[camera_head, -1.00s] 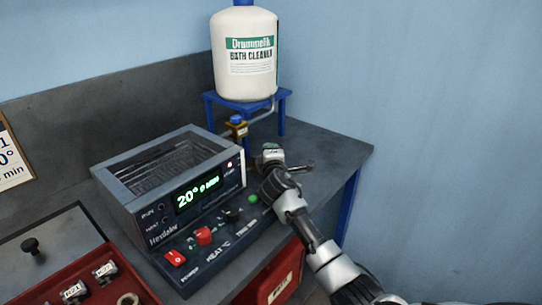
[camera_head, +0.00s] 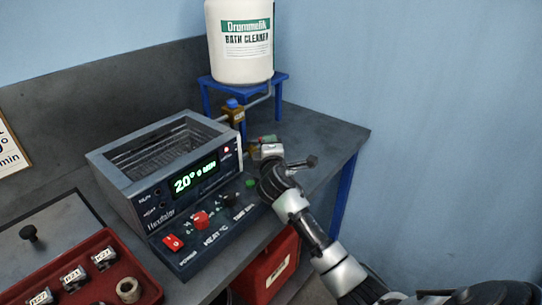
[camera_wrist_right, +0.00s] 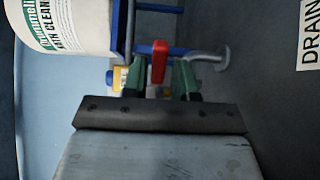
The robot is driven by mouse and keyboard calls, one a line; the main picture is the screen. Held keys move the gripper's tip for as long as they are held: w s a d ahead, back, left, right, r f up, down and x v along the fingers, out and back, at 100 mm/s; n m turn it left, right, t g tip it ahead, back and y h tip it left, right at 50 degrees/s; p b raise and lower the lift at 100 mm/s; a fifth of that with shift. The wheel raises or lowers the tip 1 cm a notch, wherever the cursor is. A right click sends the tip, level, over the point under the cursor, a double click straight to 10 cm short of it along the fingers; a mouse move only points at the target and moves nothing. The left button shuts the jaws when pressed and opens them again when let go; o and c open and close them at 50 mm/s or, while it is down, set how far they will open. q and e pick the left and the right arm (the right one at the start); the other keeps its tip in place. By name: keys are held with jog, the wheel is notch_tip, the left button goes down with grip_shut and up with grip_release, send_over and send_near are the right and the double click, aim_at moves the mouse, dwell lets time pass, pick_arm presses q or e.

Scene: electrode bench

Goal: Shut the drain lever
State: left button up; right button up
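The drain lever (camera_wrist_right: 158,62) has a red handle, which stands in the gap between my right gripper's fingers in the right wrist view. My right gripper (camera_wrist_right: 158,82) has green-tipped fingers set apart, with a visible gap on each side of the red handle. I see no clear contact. In the head view my right gripper (camera_head: 268,144) is just right of the bath unit (camera_head: 130,172), mostly hiding the lever. A bit of brass fitting (camera_head: 250,153) shows beside it. My left gripper is not in view.
A white cleaner bottle (camera_head: 240,50) stands on a blue stand (camera_head: 283,77) behind. A brass valve with a blue top (camera_head: 234,110) is on its pipe. A DRAIN label (camera_wrist_right: 310,40) shows in the wrist view. A red bin (camera_head: 270,270) is below the bench edge. Bench right of my gripper is clear.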

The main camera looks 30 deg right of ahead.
jog(key=v, duration=0.6)
